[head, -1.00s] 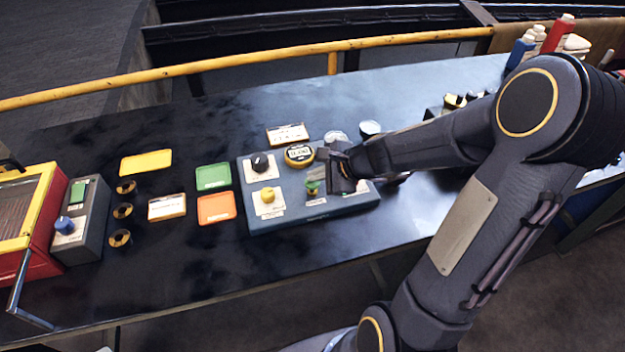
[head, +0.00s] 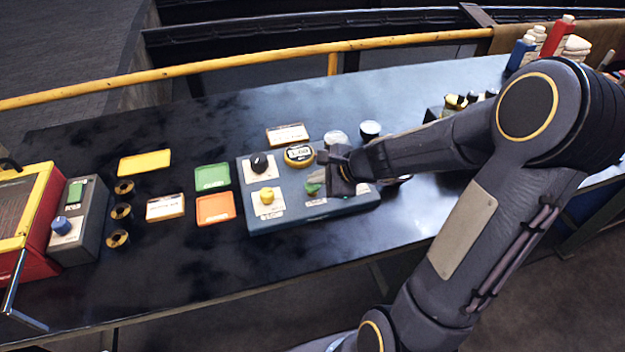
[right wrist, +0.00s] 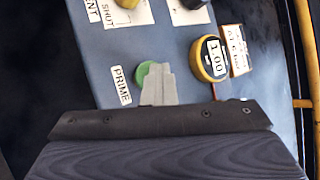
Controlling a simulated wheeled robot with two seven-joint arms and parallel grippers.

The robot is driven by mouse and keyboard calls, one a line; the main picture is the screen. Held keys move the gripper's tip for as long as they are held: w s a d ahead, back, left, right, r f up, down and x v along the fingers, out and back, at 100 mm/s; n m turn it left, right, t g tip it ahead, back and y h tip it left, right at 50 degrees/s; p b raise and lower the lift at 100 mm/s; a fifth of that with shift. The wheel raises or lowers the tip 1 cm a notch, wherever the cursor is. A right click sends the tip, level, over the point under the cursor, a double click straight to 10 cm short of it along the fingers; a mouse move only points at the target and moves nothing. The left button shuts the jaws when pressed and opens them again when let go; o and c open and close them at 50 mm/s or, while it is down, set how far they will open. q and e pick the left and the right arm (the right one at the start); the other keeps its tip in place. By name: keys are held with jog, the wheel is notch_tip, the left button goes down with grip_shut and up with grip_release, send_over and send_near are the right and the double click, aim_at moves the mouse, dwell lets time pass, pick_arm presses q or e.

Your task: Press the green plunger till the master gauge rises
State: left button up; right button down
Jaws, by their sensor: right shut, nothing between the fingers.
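In the right wrist view the green plunger (right wrist: 148,72) is beside the label "PRIME", partly covered by my gripper's shut fingertips (right wrist: 158,84). The fingers are over the plunger and seem to touch it; they hold nothing. My left gripper is not in view.
The box also carries a black knob (head: 260,162) and a yellow knob (head: 267,195). Green (head: 212,177) and orange (head: 215,208) trays lie left of it. A yellow rail (head: 240,65) runs behind the bench. The bench front is clear.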

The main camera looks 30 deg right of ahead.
aim_at(317, 186)
jog(key=shift+f, duration=0.3)
dwell(0.4)
jog(key=shift+r+p, duration=1.35)
jog(key=shift+r, duration=0.4)
jog(key=shift+r, duration=0.1)
notch_tip(317, 186, up, 5)
jog(key=p, duration=0.4)
